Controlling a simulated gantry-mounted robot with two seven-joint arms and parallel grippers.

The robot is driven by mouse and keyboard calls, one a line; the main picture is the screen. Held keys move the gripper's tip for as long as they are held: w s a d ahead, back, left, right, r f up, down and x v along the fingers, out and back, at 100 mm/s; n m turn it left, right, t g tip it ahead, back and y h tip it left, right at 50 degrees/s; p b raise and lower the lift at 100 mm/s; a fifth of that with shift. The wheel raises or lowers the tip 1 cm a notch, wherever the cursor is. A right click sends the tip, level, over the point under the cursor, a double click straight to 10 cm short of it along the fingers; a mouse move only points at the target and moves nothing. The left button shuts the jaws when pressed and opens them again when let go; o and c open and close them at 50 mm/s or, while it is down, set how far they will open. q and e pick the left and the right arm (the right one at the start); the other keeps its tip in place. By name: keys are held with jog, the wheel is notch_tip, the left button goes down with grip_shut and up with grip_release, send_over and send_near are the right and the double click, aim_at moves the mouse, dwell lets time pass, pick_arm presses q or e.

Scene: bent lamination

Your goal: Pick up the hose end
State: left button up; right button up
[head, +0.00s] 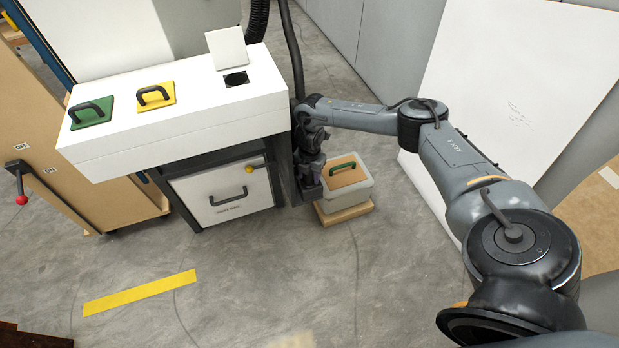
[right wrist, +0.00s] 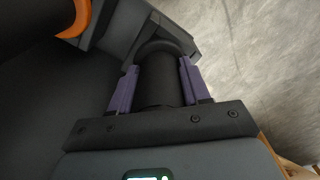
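The hose end (right wrist: 158,82) is a black cylinder with a rounded rim in the right wrist view. The purple fingers of my right gripper (right wrist: 159,85) lie along both sides of it, with no clear gap. They look shut on it. In the head view my right gripper (head: 309,187) is low beside the right end of the white-topped bench, and the hose end cannot be made out there. A dark hose (head: 292,50) comes down behind the bench to the wrist area. My left gripper is not in view.
The white bench top (head: 180,128) carries a green plate (head: 92,115) and a yellow plate (head: 155,97) with handles. A grey box (head: 347,194) with a green-handled lid stands close to my right gripper. A white panel (head: 515,90) leans at right. The front floor is clear.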

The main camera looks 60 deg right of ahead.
jog(key=c, duration=0.5)
jog(key=shift+o, duration=0.2)
jog(key=shift+r, duration=0.15)
jog(key=shift+r+p, duration=0.45)
jog(key=shift+p, duration=0.05)
notch_tip(320, 180, up, 3)
jog(key=shift+r+p, duration=0.1)
jog(key=shift+p, duration=1.1)
jog(key=s+a+r+p, duration=0.4)
jog(key=s+r+p, duration=0.2)
jog(key=s, duration=0.5)
jog(key=shift+r+p, duration=0.3)
jog(key=shift+p, duration=0.35)
jog(key=shift+a, duration=0.1)
